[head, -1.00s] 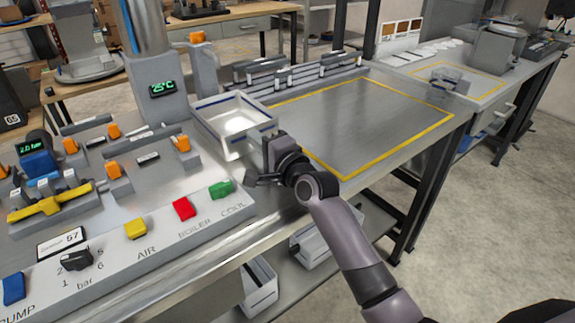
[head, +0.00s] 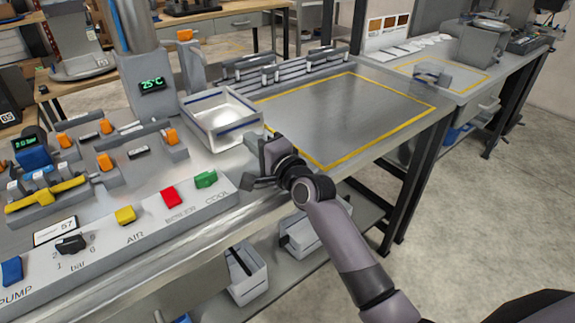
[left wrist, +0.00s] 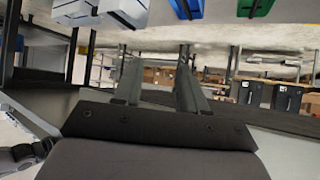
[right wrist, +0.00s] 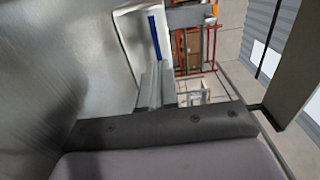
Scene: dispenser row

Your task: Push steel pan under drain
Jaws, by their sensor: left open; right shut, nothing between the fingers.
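The steel pan (head: 211,141), a square open tray with pale walls and a blue stripe, sits on the bench just right of the grey column (head: 150,100). It is empty as far as I see. A pipe-like grey upright with an orange handle (head: 184,35) stands behind it; I cannot tell exactly where the drain outlet is. My right gripper (head: 262,165) is shut and empty, close to the pan's near right corner; contact is unclear. In the right wrist view the pan (right wrist: 133,35) shows beyond the shut fingers. My left gripper (left wrist: 157,75) is open and empty, seen only in its own wrist view.
A control panel with a green button (head: 205,179), red button (head: 170,197) and yellow button (head: 125,215) lies left of the right gripper. A yellow-outlined bench area (head: 345,115) to the right is clear. A rack of grey bars (head: 280,68) stands behind.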

